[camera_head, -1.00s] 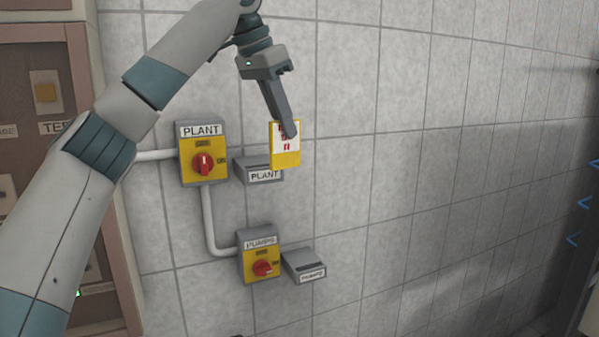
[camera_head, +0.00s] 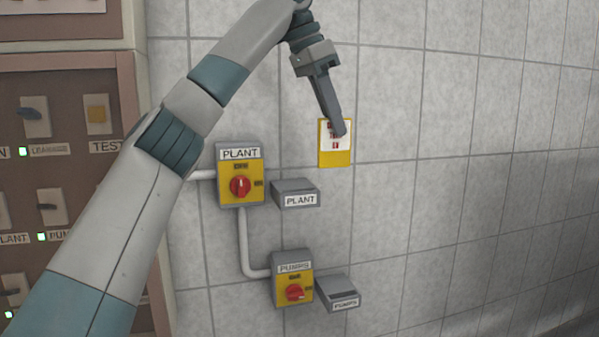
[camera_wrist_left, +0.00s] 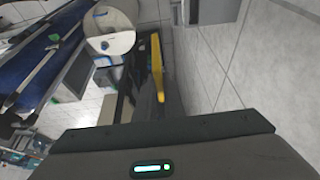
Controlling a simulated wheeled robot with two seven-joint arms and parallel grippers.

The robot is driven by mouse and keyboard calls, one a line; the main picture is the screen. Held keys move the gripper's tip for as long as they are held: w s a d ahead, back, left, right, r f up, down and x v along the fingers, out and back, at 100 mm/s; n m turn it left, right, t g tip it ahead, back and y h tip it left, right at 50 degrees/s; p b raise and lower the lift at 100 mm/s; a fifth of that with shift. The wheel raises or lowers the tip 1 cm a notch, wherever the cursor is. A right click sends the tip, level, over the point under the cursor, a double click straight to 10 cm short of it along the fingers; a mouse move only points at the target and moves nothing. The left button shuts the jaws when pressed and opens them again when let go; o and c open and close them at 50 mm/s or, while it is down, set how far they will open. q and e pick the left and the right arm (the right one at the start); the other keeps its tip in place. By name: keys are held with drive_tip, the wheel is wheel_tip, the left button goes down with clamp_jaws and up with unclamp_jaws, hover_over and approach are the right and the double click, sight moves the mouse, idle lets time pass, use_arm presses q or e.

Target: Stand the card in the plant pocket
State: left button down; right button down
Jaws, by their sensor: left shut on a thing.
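The card (camera_head: 335,157), white above with red marks and yellow below, is held upright by my left gripper (camera_head: 339,130), which is shut on its upper part. In the left wrist view the card (camera_wrist_left: 157,65) shows edge-on as a yellow strip. The plant pocket (camera_head: 297,194) is a grey wall box labelled PLANT. In the head view the card is up and to the right of the pocket, apart from it. Whether the card touches the wall is unclear. My right gripper is not in view.
A yellow PLANT switch (camera_head: 240,184) with a red knob is left of the pocket. Below are a PUMPS switch (camera_head: 293,283) and a PUMPS pocket (camera_head: 339,293). A brown control panel (camera_head: 70,177) is at the left. The tiled wall at right is clear.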

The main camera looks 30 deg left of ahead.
use_arm(q)
drive_tip(key=w+a+f+p, duration=0.2)
drive_tip(key=a+f, duration=0.4)
drive_tip(key=a, duration=0.4)
drive_tip(key=shift+p, duration=0.4)
drive_tip(key=shift+d, duration=0.1)
wheel_tip(320, 180, down, 4)
drive_tip(key=shift+r+p, duration=0.1)
drive_tip(key=shift+p, duration=0.8)
drive_tip(key=shift+f, duration=0.2)
